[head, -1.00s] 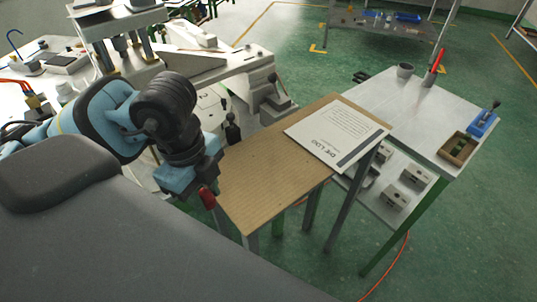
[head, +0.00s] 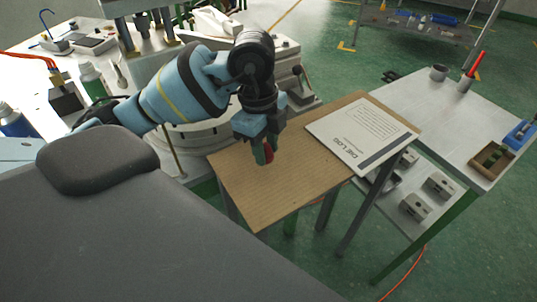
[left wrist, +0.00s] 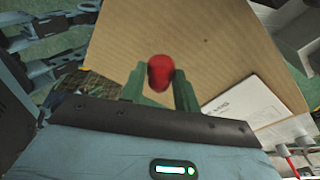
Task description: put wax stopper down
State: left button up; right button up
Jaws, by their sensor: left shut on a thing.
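The wax stopper (left wrist: 160,73) is red and sits between the two green fingers of my left gripper (left wrist: 160,88), which is shut on it. I cannot tell whether the stopper touches the tabletop. My right gripper is not in view.
A white "DIE LOG" sheet (head: 360,133) lies on the right part of the wooden table. A grey bench (head: 440,115) with a cup, a red-topped item and a wooden box stands to the right. The table's front half is clear.

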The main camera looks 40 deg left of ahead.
aim_at(269, 157)
pick_arm(q)
jog(key=shift+w, duration=0.3)
notch_tip(269, 157, down, 4)
jog(key=shift+w+r, duration=0.1)
jog(key=shift+r, duration=0.05)
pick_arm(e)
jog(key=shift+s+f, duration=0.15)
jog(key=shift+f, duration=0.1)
pick_arm(q)
jog(key=o, duration=1)
jog(key=shift+c, duration=0.2)
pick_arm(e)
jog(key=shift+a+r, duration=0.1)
pick_arm(q)
notch_tip(269, 157, up, 12)
jog(key=a+p, duration=0.1)
jog(key=shift+a, duration=0.2)
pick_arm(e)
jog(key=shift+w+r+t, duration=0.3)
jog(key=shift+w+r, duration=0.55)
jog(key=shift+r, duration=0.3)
